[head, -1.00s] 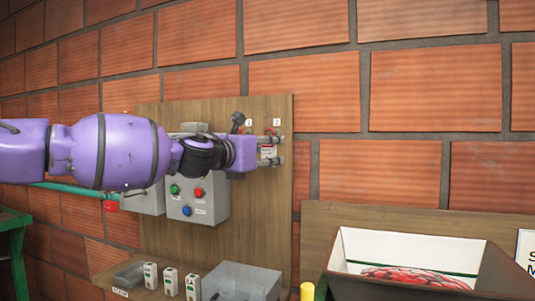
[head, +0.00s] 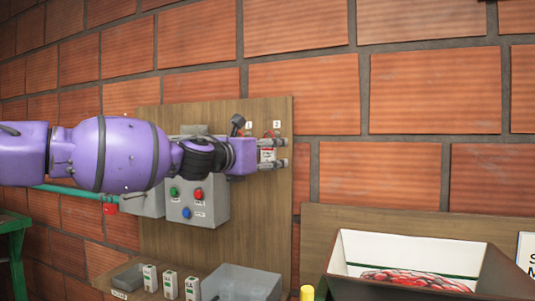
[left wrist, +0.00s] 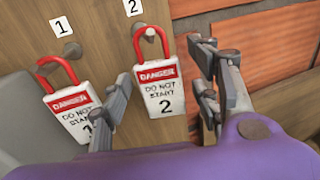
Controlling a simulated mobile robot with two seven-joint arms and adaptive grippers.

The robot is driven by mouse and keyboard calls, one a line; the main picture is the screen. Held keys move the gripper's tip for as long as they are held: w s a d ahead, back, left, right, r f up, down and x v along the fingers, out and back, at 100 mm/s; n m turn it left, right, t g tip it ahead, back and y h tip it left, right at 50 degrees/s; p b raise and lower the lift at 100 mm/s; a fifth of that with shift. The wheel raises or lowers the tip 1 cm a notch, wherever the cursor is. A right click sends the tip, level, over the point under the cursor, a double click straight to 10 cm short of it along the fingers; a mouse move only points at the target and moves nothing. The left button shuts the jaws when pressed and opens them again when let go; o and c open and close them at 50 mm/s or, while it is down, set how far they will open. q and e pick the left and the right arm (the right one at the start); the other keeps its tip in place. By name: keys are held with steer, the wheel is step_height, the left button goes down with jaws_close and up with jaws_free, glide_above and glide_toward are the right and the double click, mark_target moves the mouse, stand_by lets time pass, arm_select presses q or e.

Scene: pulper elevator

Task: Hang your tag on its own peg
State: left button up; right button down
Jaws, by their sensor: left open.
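A red-and-white lockout tag marked 2 (left wrist: 158,90) hangs by its red shackle on the peg under label 2 (left wrist: 132,7). It also shows in the head view (head: 267,155). A second tag, marked 1 (left wrist: 68,112), hangs tilted on the peg under label 1 (left wrist: 61,27), partly hidden by a finger. My left gripper (left wrist: 168,85) is open, with one finger on each side of tag 2; gaps show between tag and fingers. In the head view the left gripper (head: 277,153) reaches across the wooden board. My right gripper is not in view.
A grey control box (head: 203,208) with green, red and blue buttons is below my left arm. A shelf below holds small white boxes (head: 170,283) and a grey bin (head: 238,283). A white-lined crate (head: 412,249) stands at right. Brick wall surrounds the board.

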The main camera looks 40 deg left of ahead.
arm_select(q)
steer(key=shift+s, duration=0.1)
steer(key=shift+s+r, duration=0.15)
steer(key=shift+s, duration=0.55)
steer(key=s, duration=1)
steer(key=shift+s+a, duration=0.15)
steer(key=shift+s, duration=0.1)
steer(key=shift+f, duration=0.2)
